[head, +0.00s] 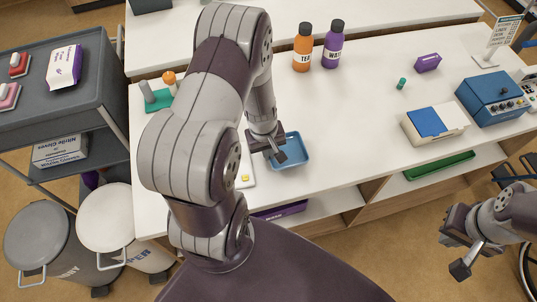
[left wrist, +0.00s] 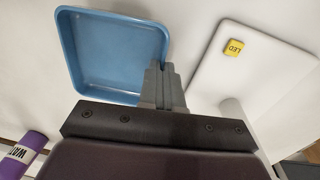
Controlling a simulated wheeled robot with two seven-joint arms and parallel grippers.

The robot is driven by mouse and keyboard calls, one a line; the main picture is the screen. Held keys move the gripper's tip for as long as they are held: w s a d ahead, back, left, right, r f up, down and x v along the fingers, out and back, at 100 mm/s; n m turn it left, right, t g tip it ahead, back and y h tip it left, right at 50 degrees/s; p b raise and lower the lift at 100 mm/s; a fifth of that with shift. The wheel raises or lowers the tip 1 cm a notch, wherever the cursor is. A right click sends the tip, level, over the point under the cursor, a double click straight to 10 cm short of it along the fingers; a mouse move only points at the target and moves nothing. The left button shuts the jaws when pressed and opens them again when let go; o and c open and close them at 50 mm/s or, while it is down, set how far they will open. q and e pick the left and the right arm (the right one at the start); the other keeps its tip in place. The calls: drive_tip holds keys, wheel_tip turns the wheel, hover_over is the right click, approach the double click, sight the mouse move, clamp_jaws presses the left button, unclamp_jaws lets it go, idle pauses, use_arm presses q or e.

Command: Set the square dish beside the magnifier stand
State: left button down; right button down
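The square dish (head: 293,147) is blue and shallow, near the front edge of the white table. It also shows in the left wrist view (left wrist: 108,52). My left gripper (head: 279,156) is at the dish's left rim. In the left wrist view its fingers (left wrist: 160,75) are close together over the dish wall and look shut on it. Whether the dish is lifted off the table is hard to tell. A small stand with a green base (head: 158,101), grey post and orange knob is partly behind my left arm; I cannot tell whether it is the magnifier stand. My right gripper (head: 463,265) is away from the table, its finger gap unclear.
A white board (left wrist: 218,75) with a yellow LED block (left wrist: 234,47) lies beside the dish. Orange (head: 303,48) and purple (head: 333,46) bottles stand behind. A blue device (head: 490,98) and a white-and-blue box (head: 433,124) are at right. The table's middle is clear.

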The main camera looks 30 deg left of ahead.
use_arm(q)
drive_tip(key=shift+f, duration=0.9)
drive_tip(key=shift+w+f, duration=0.1)
drive_tip(key=shift+f, duration=0.15)
drive_tip(key=shift+f+b, duration=0.25)
drive_tip(key=shift+b, duration=0.05)
drive_tip(key=c, duration=1.3)
unclamp_jaws()
drive_tip(key=shift+r, duration=0.1)
drive_tip(key=shift+c, duration=0.2)
